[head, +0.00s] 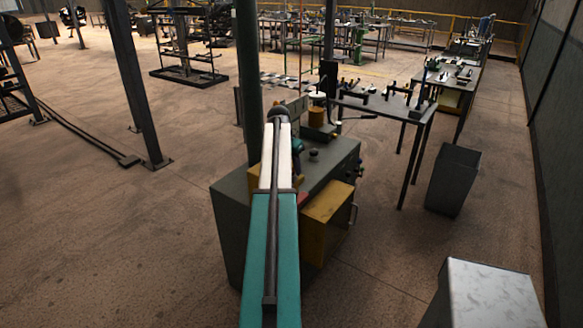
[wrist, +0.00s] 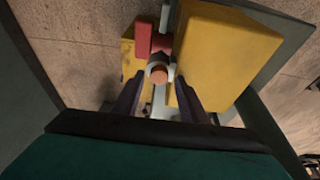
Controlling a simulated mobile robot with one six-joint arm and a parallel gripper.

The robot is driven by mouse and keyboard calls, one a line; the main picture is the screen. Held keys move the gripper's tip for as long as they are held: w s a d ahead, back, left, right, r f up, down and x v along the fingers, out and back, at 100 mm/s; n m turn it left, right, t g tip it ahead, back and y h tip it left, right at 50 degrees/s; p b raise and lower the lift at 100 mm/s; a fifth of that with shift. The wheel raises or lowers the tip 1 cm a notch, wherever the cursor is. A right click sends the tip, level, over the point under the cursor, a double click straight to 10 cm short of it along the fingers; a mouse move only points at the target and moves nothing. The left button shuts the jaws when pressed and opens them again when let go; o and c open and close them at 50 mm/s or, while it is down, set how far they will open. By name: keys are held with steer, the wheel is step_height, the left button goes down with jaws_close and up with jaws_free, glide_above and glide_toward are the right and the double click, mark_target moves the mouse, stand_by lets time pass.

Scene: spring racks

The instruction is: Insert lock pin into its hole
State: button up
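In the wrist view my gripper (wrist: 159,80) has its two dark fingers spread apart. A round part with an orange end and a pale collar (wrist: 158,72) shows between the fingertips, with a visible gap to each finger. It may be the lock pin, but I cannot tell for certain. A red block (wrist: 143,36) with a pinkish-red round piece (wrist: 161,43) lies just beyond it. A large yellow block (wrist: 212,55) is close to the right finger. No hole can be made out. In the head view my arm hides the gripper, and a bit of red (head: 303,199) shows beside the arm.
A grey machine cabinet (head: 235,235) with a yellow box (head: 328,222) on its side stands under my arm. A green post (head: 249,90) rises behind it. A workbench with tools (head: 390,102) and a dark bin (head: 453,180) stand to the right. Floor at left is open.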

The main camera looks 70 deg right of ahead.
steer(key=shift+s+f, duration=0.1)
steer(key=shift+s, duration=0.2)
steer(key=shift+w, duration=0.1)
steer(key=shift+a+r, duration=0.1)
steer(key=shift+r, duration=0.2)
steer(key=b+v, duration=0.4)
steer(key=v, duration=0.9)
steer(key=shift+a+r, duration=0.15)
steer(key=shift+w, duration=0.1)
stand_by(0.8)
